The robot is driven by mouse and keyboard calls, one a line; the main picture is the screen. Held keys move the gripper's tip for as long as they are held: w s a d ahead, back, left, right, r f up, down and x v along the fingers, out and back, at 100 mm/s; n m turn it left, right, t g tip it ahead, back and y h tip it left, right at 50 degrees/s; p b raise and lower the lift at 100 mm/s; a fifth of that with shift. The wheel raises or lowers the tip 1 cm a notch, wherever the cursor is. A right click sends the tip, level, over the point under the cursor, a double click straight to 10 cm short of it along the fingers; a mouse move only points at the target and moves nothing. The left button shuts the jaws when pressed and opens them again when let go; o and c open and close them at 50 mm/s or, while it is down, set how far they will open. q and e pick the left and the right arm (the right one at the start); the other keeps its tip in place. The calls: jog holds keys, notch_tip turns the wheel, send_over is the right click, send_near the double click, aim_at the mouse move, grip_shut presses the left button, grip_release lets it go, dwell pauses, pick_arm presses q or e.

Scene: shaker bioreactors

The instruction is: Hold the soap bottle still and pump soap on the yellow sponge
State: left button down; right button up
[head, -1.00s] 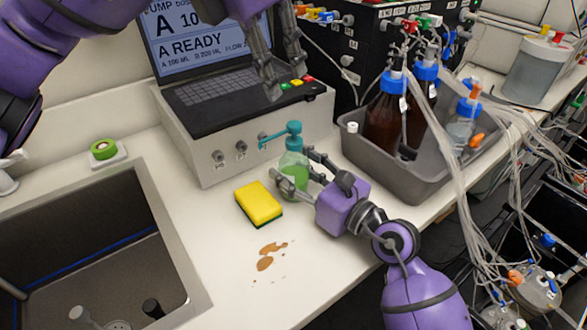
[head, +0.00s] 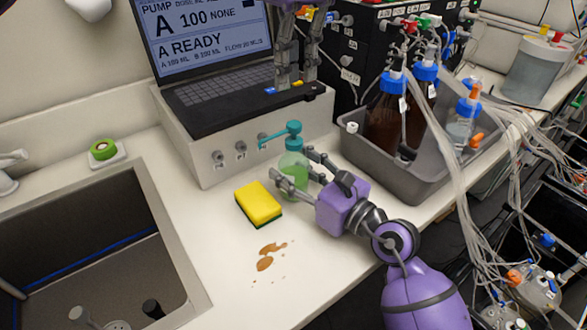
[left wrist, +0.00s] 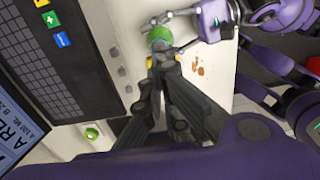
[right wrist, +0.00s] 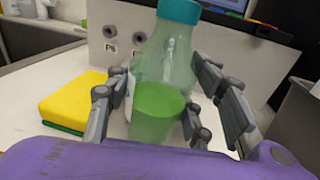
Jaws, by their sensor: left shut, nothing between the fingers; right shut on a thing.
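The soap bottle (head: 291,160), clear with green soap and a teal pump (head: 293,130), stands upright on the counter. Its pump spout points left in the head view. My right gripper (head: 297,174) is shut around the bottle's body; the right wrist view shows fingers on both sides of the bottle (right wrist: 158,105). The yellow sponge (head: 258,203) with a green underside lies just left of the bottle, also in the right wrist view (right wrist: 75,103). My left gripper (head: 297,80) is shut and empty, raised above and behind the pump, in front of the laptop. Its fingers partly hide the sponge in the left wrist view.
A laptop (head: 215,85) sits on a pump box (head: 205,145) behind the bottle. A grey tray (head: 420,180) with brown bottles and tubing stands right. The sink (head: 160,215) is left. Brown stains (head: 268,255) mark the counter in front of the sponge.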

aim_at(294, 124)
pick_arm(q)
jog(key=shift+f, duration=2.9)
jog(key=shift+f, duration=0.15)
pick_arm(e)
jog(key=shift+f, duration=0.1)
pick_arm(q)
jog(key=shift+f, duration=1.45)
jog(key=shift+r, duration=3.05)
pick_arm(e)
jog(key=o, duration=1.7)
jog(key=shift+c, duration=0.2)
